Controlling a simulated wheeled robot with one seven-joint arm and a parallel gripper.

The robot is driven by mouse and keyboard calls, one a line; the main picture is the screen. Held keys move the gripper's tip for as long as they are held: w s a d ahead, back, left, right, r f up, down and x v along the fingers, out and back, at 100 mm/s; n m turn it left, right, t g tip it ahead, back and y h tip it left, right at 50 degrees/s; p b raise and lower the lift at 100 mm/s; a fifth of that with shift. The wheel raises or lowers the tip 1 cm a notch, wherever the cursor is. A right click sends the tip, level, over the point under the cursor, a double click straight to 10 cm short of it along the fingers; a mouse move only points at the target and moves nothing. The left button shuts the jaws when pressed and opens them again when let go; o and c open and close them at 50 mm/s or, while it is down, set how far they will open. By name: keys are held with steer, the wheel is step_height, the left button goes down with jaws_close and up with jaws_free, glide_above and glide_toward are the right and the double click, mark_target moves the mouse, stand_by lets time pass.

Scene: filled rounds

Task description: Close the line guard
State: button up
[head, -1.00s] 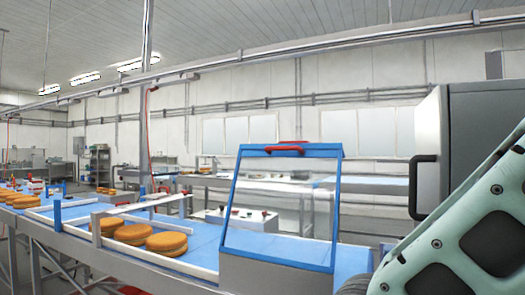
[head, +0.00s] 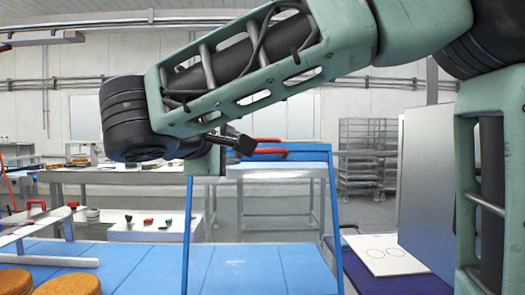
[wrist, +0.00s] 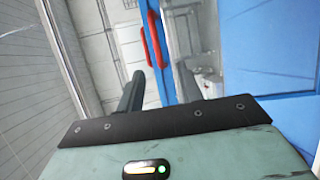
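The line guard (head: 334,215) is a clear panel in a blue frame, standing raised and tilted over the blue conveyor belt (head: 140,262). Its red handle (head: 268,151) is on the top bar and also shows in the wrist view (wrist: 153,38). The handle lies just beyond the fingertips in the wrist view, and I see no clear contact. In the head view my forearm and wrist hide the upper left corner of the frame.
Orange-brown rounds (head: 70,284) lie on the belt at the lower left, near a pale rail (head: 40,258). A purple surface with a white sheet (head: 384,254) and a grey panel (head: 428,190) stand to the right. A wire rack (head: 362,150) is farther back.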

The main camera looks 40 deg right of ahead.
mark_target(262, 151)
steer(key=p+x, duration=0.1)
steer(key=x, duration=0.4)
steer(key=p+x, duration=0.2)
steer(key=x, duration=0.4)
steer(key=r+p+x, duration=0.1)
steer(key=p+x, duration=0.1)
steer(key=x, duration=0.4)
steer(key=shift+w+d, duration=0.1)
steer(key=shift+d, duration=0.15)
jaws_close()
